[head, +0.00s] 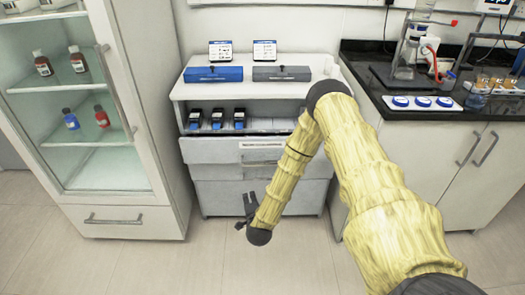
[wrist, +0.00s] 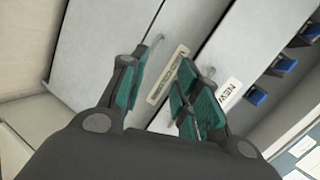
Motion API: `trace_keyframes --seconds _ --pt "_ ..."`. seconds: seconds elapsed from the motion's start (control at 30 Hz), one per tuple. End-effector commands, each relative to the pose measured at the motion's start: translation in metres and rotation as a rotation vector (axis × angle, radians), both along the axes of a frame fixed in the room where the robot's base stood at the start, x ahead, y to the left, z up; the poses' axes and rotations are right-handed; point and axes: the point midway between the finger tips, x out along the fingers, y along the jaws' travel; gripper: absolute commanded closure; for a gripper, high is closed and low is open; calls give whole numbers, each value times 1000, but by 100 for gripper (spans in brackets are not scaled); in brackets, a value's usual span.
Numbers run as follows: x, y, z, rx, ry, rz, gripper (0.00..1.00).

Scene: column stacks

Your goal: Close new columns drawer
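The new columns drawer (head: 215,150) is the upper drawer of the white cabinet, with a pale label on its front. In the wrist view its front (wrist: 235,50) bears a label reading "NEW" (wrist: 229,92), partly hidden by a finger. I cannot tell how far it stands out. My gripper (head: 250,204) is low in front of the cabinet in the head view, partly hidden by my wrist. In the wrist view my gripper (wrist: 158,85) is open and empty, its green-padded fingers apart, facing the drawer fronts. I cannot tell whether it touches them.
A lower drawer (head: 225,196) lies beneath; its label (wrist: 167,75) is between my fingers in the wrist view. Several dark boxes with blue fronts (head: 217,120) stand on the shelf above. A glass-door cabinet (head: 158,190) stands left, a black counter (head: 480,118) right. The floor (head: 130,265) in front is clear.

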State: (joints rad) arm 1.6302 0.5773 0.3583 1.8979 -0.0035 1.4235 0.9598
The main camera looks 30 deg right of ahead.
Motion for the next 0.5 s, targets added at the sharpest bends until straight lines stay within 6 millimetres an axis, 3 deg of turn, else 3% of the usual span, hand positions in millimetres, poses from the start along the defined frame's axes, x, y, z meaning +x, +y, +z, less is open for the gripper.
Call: trace_keyframes --seconds 0.03,0.2,0.33,0.5 --pt "7 -16 26 15 -44 -46 68" --pt "24 -55 66 58 -171 -159 68" --pt "29 -72 81 75 -225 -204 68" --pt "36 -81 84 79 -247 -220 68"
